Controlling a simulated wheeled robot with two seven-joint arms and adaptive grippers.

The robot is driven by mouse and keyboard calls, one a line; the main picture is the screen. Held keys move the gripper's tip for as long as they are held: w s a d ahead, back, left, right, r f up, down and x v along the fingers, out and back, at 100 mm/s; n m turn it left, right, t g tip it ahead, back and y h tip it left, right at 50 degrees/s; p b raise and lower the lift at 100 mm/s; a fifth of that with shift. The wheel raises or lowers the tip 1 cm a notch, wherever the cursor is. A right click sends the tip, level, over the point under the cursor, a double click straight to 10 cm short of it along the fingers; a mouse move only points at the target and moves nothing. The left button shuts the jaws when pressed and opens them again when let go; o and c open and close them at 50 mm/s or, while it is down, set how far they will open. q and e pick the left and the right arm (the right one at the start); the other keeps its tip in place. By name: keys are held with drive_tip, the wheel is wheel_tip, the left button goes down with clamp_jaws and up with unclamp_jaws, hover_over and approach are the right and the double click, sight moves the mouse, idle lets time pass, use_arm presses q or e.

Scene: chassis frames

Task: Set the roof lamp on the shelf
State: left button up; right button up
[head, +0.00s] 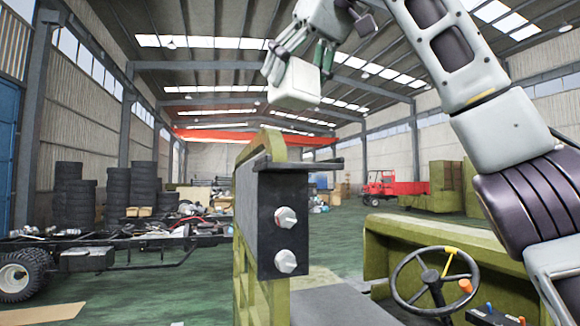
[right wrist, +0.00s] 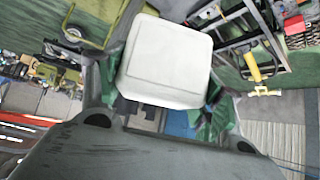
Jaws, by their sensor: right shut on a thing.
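The roof lamp (head: 295,86) is a white, rounded, box-shaped block. My right gripper (head: 299,62) is shut on it and holds it up in the air in the head view. In the right wrist view the lamp (right wrist: 166,60) sits between the green finger pads. A thin dark ledge (head: 318,164), which looks like the shelf, tops a dark plate (head: 265,225) with two pale bolt-like knobs on a green post. In the head view the lamp is above this ledge, clearly apart from it; depth is hard to tell. My left gripper is in neither view.
A steering wheel (head: 434,280) and a green panel (head: 440,244) stand right of the post. A bare chassis (head: 130,252) with wheels and stacked tyres (head: 75,198) are at the left. A red truck (head: 390,187) is far behind. The air around the lamp looks clear.

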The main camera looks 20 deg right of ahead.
sight(293, 106)
drive_tip(key=shift+s+d, duration=0.1)
drive_tip(key=shift+s, duration=0.15)
drive_tip(key=shift+w+f, duration=0.1)
drive_tip(key=shift+w, duration=0.2)
drive_tip(key=shift+w+f, duration=0.15)
drive_tip(key=shift+f, duration=0.2)
drive_tip(key=shift+s+f, duration=0.25)
drive_tip(key=shift+f, duration=0.6)
wheel_tip(293, 106, down, 2)
drive_tip(key=shift+w, duration=0.15)
drive_tip(key=shift+f, duration=0.8)
drive_tip(key=shift+f, duration=0.1)
drive_tip(key=shift+f, duration=1.8)
drive_tip(key=shift+f, duration=0.15)
